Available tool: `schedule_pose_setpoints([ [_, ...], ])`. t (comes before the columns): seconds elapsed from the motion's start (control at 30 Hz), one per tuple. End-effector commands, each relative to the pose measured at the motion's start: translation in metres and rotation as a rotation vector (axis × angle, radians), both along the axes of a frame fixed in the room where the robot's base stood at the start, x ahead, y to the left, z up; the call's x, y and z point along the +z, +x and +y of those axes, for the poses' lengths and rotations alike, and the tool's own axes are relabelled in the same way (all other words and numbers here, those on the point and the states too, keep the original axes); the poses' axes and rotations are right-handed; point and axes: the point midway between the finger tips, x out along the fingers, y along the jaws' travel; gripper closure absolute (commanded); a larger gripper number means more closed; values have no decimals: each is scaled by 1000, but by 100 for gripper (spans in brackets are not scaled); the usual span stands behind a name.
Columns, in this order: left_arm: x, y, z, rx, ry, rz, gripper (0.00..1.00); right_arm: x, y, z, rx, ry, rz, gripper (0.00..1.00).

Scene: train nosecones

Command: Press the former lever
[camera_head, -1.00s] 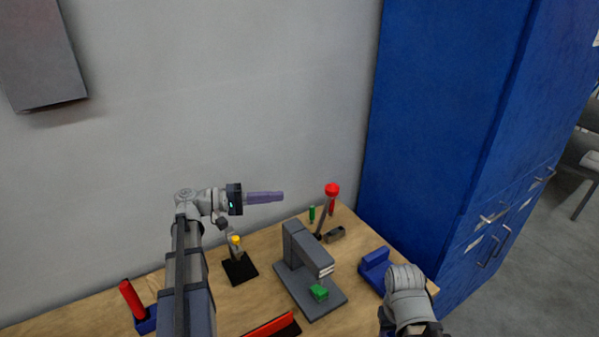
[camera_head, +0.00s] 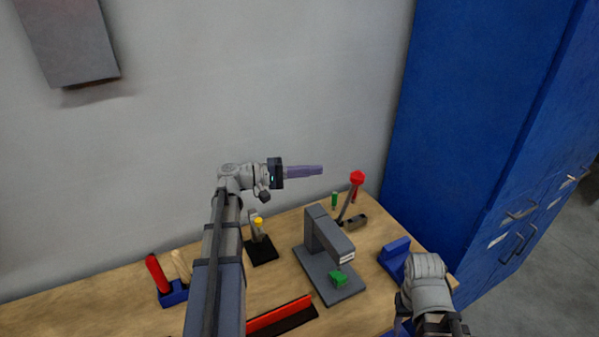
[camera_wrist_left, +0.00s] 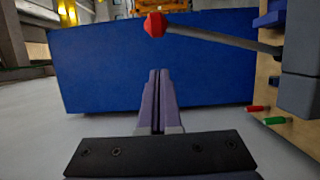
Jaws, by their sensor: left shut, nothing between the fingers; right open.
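The former (camera_head: 325,262) is a grey press with a base plate and an overhanging head, standing on the wooden bench. Its lever (camera_head: 348,205) rises from behind it and ends in a red knob (camera_head: 357,178). A green piece (camera_head: 338,279) lies on its base under the head. My left gripper (camera_head: 321,170) is shut and empty, level with the knob and a short way to its left. In the left wrist view, the red knob (camera_wrist_left: 155,25) appears just above the shut fingertips (camera_wrist_left: 158,72), apart from them. My right arm is at the lower right; its fingers are hidden.
A blue block (camera_head: 394,258) sits right of the former. A black stand with a yellow top (camera_head: 259,224), a blue holder with a red handle (camera_head: 157,274) and a red bar (camera_head: 280,314) lie leftward. A wall stands behind; a blue cabinet (camera_head: 480,120) stands at the right.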

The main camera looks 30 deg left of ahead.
Motion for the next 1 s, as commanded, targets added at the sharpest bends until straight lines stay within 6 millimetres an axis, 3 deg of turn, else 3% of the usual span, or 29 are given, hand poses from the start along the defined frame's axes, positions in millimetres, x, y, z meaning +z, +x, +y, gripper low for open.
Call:
schedule_pose_setpoints([
  [0.17, 0, 20, -30, -3, 0, 0, 100, 0, 0, 0, 0, 0, 0, 50],
  [0.4, 0, 13, -61, -2, 0, 0, 100, 0, 0, 0, 0, 0, 0, 50],
  [1.0, 0, 12, -70, 0, 3, -2, 100, 0, 0, 0, 0, 0, 0, 50],
])
